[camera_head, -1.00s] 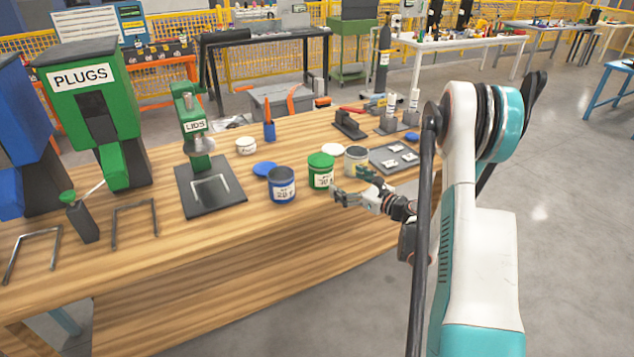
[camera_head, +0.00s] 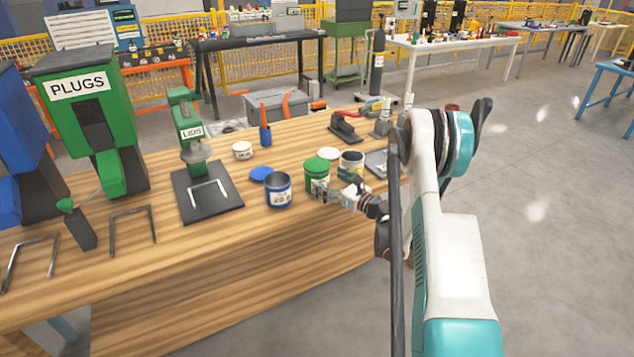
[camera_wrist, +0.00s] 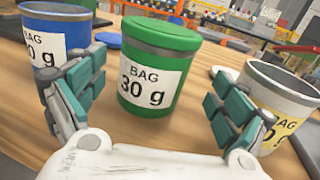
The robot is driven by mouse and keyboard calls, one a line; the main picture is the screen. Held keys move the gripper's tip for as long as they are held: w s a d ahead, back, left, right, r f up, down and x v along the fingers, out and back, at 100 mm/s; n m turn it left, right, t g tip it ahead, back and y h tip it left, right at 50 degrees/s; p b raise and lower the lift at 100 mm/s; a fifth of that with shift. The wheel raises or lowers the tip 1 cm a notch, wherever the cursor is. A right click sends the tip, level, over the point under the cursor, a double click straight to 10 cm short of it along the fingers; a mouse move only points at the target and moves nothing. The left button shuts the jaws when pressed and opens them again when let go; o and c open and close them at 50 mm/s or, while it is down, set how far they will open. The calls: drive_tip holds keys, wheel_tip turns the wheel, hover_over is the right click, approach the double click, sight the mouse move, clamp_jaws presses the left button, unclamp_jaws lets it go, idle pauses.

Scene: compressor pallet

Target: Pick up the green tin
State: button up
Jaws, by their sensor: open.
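The green tin (camera_head: 316,172) stands upright on the wooden bench with its green lid on. In the wrist view the green tin (camera_wrist: 155,70) shows a white label reading "BAG 30 g". My gripper (camera_head: 335,189) is open at the tin's near right side. In the wrist view my gripper's two teal-padded fingers (camera_wrist: 150,103) are spread, with the tin ahead between them. No contact with the tin shows in the wrist view. The fingertips partly cover the tin's lower part in the head view.
An open blue tin (camera_head: 278,190) stands left of the green tin, and an open cream-labelled tin (camera_head: 351,163) stands right. In the wrist view both stand close beside my fingers. A blue lid (camera_head: 262,174) and a white lid (camera_head: 328,153) lie nearby.

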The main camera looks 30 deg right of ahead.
sight(318, 176)
drive_tip(key=b+x, duration=0.1)
drive_tip(key=x, duration=0.1)
drive_tip(key=b+x, duration=0.1)
drive_tip(key=x, duration=0.1)
drive_tip(key=shift+w+a, duration=0.15)
drive_tip(key=shift+a, duration=0.25)
drive_tip(key=shift+w, duration=0.35)
drive_tip(key=shift+r, duration=0.1)
drive_tip(key=c, duration=1.2)
